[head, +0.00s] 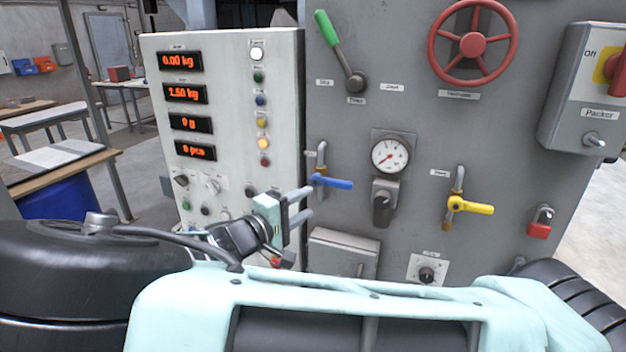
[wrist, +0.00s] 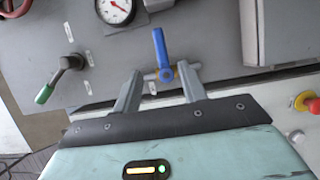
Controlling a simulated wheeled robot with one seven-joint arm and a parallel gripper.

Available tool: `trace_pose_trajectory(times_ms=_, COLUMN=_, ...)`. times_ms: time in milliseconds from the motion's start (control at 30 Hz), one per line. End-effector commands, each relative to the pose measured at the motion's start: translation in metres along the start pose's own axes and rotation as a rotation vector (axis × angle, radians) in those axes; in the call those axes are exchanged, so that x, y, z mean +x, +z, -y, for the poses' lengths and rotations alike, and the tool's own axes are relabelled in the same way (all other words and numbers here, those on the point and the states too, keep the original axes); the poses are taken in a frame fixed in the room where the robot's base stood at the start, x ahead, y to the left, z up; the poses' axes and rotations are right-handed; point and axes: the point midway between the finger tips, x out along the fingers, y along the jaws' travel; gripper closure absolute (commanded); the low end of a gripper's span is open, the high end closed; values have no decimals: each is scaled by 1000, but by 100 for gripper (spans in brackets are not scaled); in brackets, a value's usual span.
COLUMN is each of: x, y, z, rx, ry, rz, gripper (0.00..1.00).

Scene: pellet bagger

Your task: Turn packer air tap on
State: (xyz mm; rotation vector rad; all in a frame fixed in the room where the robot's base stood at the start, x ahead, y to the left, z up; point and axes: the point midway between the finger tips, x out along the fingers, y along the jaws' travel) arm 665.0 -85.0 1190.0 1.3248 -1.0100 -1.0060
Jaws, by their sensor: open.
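A tap with a blue lever (head: 332,183) sits on a short vertical pipe on the grey panel, left of the gauge. The lever points right, crosswise to its pipe. A second tap with a yellow lever (head: 472,207) sits right of the gauge, also crosswise. Their labels are too small to read. My gripper (head: 303,203) is open and empty, just left of and slightly below the blue tap. In the wrist view, the blue lever (wrist: 161,52) stands beyond the open gap of my gripper (wrist: 162,82), roughly centred on it. I cannot tell whether a finger touches the tap.
A pressure gauge (head: 390,155) with a black knob below is right of the blue tap. A green-handled lever (head: 328,30) and red handwheel (head: 472,44) are above. The display cabinet (head: 225,110) is left, a grey box (head: 343,252) below, and a red padlock (head: 540,225) far right.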

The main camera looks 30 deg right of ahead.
Motion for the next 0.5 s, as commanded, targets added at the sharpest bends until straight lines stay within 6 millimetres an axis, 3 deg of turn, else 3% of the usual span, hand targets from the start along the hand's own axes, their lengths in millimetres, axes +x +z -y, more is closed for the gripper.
trace_pose_trajectory(times_ms=300, x=67, y=1, z=-4, rx=-3, ry=1, rz=4, gripper=58)
trace_pose_trajectory(times_ms=500, x=95, y=0, z=-2, rx=-2, ry=0, rz=2, gripper=58)
